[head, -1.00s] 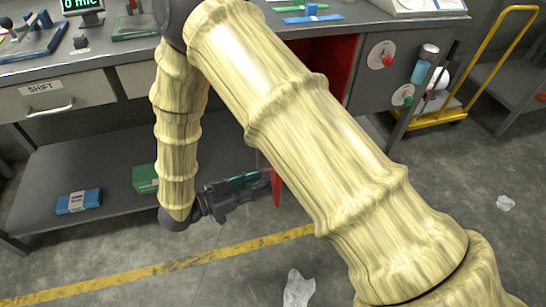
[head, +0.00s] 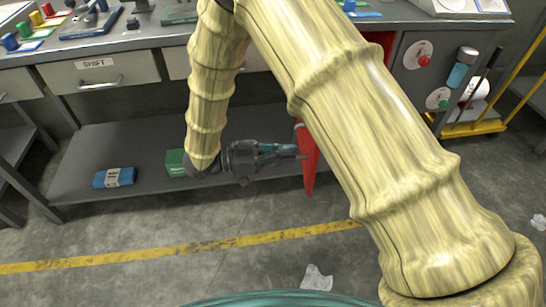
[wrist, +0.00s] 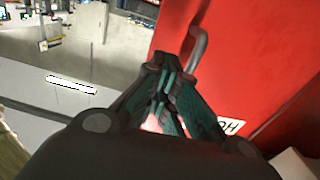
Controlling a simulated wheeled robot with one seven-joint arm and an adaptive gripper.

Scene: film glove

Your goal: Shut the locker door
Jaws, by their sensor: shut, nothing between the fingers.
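The red locker door (head: 308,158) stands swung out from the bench, seen nearly edge-on in the head view and mostly hidden by my arm. In the wrist view the red door (wrist: 255,55) fills the right side, with a grey bar handle (wrist: 195,55) near its edge and part of a white label (wrist: 228,127). My gripper (head: 298,152) is shut and empty, its fingers pointing at the door's outer face. In the wrist view the fingertips (wrist: 165,75) overlap the lower end of the handle; I cannot tell whether they touch it. A little red locker interior (head: 384,42) shows past my arm.
The bench's lower shelf (head: 110,145) holds a blue box (head: 114,177) and a green box (head: 174,162). The floor in front is clear except for crumpled paper (head: 317,278).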

